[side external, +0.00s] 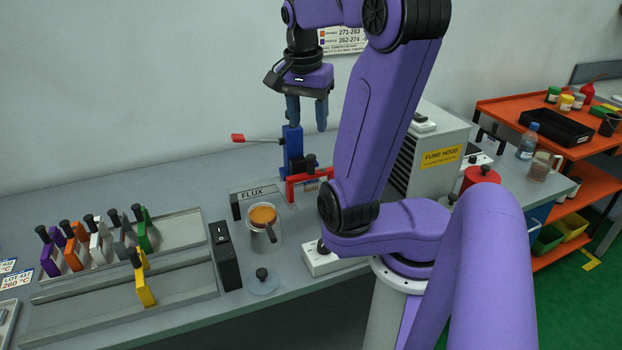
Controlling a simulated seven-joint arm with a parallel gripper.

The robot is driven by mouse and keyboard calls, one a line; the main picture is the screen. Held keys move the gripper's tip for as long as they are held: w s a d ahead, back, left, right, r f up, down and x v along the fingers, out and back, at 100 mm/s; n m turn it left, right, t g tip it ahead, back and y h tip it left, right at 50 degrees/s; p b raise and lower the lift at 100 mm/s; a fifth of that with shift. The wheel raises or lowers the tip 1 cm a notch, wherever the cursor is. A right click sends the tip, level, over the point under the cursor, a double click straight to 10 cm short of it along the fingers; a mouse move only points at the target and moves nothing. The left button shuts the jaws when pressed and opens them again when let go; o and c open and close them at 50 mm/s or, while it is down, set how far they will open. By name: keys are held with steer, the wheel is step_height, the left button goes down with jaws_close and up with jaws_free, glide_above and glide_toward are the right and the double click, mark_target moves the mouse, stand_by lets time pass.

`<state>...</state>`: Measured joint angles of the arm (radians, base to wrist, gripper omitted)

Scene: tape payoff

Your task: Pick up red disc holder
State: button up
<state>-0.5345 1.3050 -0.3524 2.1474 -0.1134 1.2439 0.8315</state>
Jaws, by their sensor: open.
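The red disc holder (291,190) appears to be the red upright piece with a black knob beside the foot of the blue stand (292,150). Part of it is hidden behind a small label and my arm. My gripper (307,122) points down above it, open and empty, with its two fingers apart. The left finger is close to the top of the blue stand in the picture; I cannot tell whether they touch.
Purple, orange, white, grey, green and yellow (145,288) holders stand in the grey rack (180,305) at left. A red-tipped lever (238,138) juts left from the blue stand. The fume hood (432,150) is right.

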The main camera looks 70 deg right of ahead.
mark_target(310, 156)
steer(key=f, duration=0.4)
steer(key=d+f, duration=0.1)
steer(key=f, duration=0.6)
steer(key=shift+d+f, duration=0.35)
steer(key=shift+d, duration=0.05)
steer(key=shift+w, duration=0.1)
jaws_close()
